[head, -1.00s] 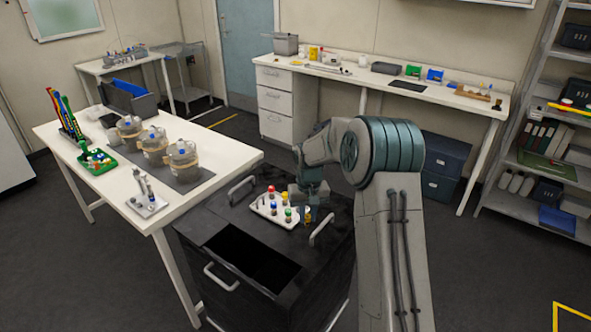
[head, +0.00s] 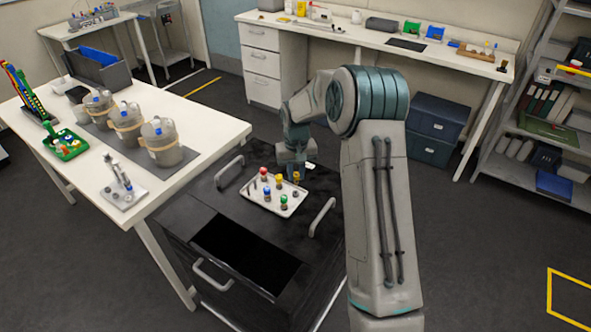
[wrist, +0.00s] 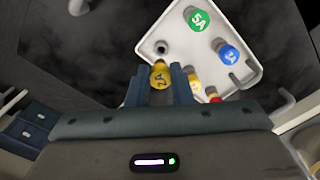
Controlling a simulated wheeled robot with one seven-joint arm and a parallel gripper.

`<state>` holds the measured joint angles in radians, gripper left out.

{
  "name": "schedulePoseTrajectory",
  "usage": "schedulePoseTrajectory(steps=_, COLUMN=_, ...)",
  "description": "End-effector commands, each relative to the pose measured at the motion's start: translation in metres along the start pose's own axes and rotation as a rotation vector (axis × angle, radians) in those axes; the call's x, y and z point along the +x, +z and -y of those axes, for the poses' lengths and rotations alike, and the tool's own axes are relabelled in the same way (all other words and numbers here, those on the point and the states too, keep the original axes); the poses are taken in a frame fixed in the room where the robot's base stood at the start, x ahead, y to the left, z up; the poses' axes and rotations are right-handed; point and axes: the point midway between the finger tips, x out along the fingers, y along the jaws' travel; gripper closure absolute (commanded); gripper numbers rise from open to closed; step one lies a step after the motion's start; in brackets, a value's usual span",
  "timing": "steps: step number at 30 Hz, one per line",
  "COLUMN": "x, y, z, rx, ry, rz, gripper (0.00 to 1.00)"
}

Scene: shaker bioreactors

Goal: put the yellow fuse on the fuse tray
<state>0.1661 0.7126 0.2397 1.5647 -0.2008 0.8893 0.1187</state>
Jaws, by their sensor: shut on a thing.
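The yellow fuse (wrist: 160,75), marked 2A, is between the fingers of my gripper (wrist: 158,88) in the wrist view. My gripper is shut on it. In the head view my gripper (head: 294,168) and the held fuse (head: 296,177) are at the back right edge of the white fuse tray (head: 246,195). In the wrist view the fuse overlaps the tray's edge (wrist: 147,45), near an empty round socket (wrist: 161,47). I cannot tell its height above the tray. Green (wrist: 197,19), blue (wrist: 228,54), red (wrist: 213,95) and another yellow fuse (wrist: 194,82) stand on the tray.
A white table (head: 215,125) with several jars stands close on the left. A long bench (head: 350,32) is behind.

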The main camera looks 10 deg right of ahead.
Motion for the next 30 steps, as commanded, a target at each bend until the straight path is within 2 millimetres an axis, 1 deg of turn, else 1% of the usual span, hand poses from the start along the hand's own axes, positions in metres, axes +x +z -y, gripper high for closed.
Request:
schedulePoseTrajectory(steps=1, x=0.007, y=0.0, z=0.001, rx=-0.001, ry=0.0, rz=0.001, gripper=1.0)
schedulePoseTrajectory(steps=8, x=0.025, y=0.0, z=0.002, rx=-0.003, ry=0.0, rz=0.0, gripper=1.0)
schedulePoseTrajectory(steps=10, x=0.021, y=0.0, z=0.002, rx=-0.003, ry=0.001, rz=-0.002, gripper=1.0)
schedulePoseTrajectory(steps=30, x=0.021, y=0.002, z=0.002, rx=-0.003, ry=0.0, rz=-0.001, gripper=1.0)
